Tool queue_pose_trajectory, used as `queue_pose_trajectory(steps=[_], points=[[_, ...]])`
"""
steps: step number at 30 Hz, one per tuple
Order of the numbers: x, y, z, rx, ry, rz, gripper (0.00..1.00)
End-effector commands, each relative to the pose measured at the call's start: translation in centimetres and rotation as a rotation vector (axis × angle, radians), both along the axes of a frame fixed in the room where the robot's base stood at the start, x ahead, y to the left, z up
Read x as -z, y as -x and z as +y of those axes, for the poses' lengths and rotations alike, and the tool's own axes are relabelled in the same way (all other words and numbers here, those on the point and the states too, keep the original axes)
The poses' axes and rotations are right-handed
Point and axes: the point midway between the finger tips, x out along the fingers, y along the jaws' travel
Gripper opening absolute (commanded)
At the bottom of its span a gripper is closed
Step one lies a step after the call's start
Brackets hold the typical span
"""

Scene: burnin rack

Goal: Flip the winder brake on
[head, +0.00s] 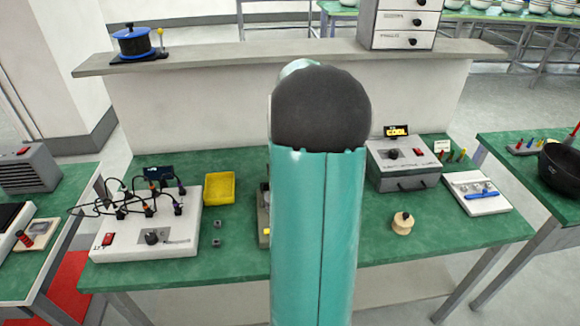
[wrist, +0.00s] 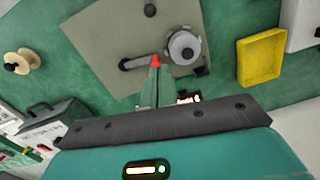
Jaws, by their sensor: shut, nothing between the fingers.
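The winder is a flat grey-beige base plate (wrist: 100,40) with a round grey hub (wrist: 183,47) on it, seen in the wrist view. A dark lever (wrist: 136,64) with a red tip (wrist: 155,61) lies across the plate, left of the hub; it looks like the brake. My gripper (wrist: 154,72) is shut and empty, with its fingertips right at the red tip. I cannot tell whether they touch it. In the head view my arm hides most of the winder; only a strip of its base (head: 264,205) shows left of the arm.
A yellow tray (head: 219,188) and a white board with wires (head: 150,225) stand left of the winder. A wooden spool (head: 402,223), a grey box with a lit display (head: 402,165) and a white tray (head: 478,192) are to the right. A shelf (head: 220,58) runs behind.

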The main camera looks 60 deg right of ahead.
Motion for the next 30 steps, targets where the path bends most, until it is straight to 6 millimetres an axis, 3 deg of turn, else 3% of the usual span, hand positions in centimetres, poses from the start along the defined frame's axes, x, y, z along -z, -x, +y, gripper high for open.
queue_pose_trajectory(steps=[9,18,30], points=[[6.2,0.2,0.7,0.001,-0.004,0.001,0.00],[6.6,2.1,3.6,0.000,-0.001,0.001,0.00],[6.6,2.2,3.7,0.000,0.001,-0.001,0.00]])
